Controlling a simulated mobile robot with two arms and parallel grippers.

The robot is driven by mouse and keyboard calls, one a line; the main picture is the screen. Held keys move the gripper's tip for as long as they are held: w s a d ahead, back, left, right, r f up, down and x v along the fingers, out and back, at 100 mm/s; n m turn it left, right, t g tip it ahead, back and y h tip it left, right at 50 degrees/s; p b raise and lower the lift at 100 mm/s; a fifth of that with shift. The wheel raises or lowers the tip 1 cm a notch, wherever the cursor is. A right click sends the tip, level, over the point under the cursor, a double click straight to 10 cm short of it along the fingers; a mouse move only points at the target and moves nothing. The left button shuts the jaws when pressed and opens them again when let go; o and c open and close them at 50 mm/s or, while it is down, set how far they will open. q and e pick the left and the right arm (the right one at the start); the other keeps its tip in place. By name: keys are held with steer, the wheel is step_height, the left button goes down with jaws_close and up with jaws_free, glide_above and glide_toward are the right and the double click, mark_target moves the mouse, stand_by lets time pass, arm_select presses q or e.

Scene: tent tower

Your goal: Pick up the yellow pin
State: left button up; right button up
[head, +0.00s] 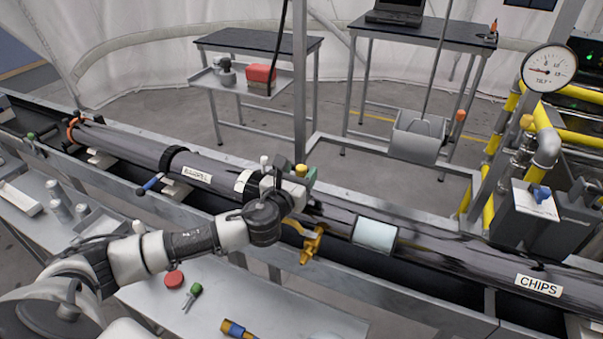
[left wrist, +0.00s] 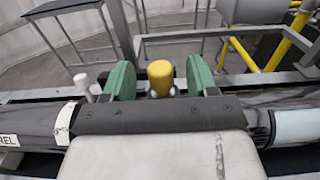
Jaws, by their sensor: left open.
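The yellow pin (head: 301,170) stands upright at the long dark barrel, just beyond my left gripper (head: 290,178). In the left wrist view the yellow pin (left wrist: 160,80) shows its rounded top between the two green fingers of my left gripper (left wrist: 161,82). The fingers are open, with a gap on each side of the pin. The lower part of the pin is hidden behind the gripper body. My right gripper is not in either view.
A white-topped pin (head: 264,160) stands close on the left, also in the left wrist view (left wrist: 83,86). A yellow-orange bracket (head: 311,245) sits on the near rail. A blue-handled lever (head: 150,184) is further left. An upright post (head: 300,80) rises behind the barrel.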

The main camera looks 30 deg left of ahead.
arm_select(q)
steer(key=c, duration=1)
steer(key=shift+r, duration=0.1)
